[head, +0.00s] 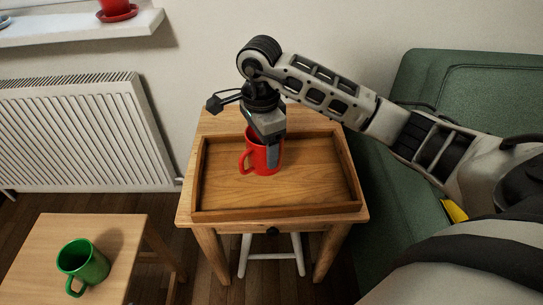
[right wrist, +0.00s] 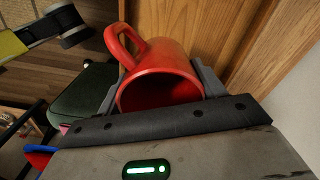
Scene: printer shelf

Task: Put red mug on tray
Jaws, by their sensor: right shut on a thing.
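My right gripper (head: 270,143) reaches down from above and is shut on the mug. In the right wrist view the red mug (right wrist: 160,75) sits between the two fingers (right wrist: 160,88), its open rim toward the camera and its handle at upper left. In the head view the handle points left. My left gripper is in neither view.
The tray stands on a small wooden table (head: 187,208) with a drawer. A green mug (head: 82,262) stands on another wooden table (head: 120,228) at lower left. A green sofa (head: 470,85) is at right, a white radiator (head: 85,135) at left. The tray's right part is bare.

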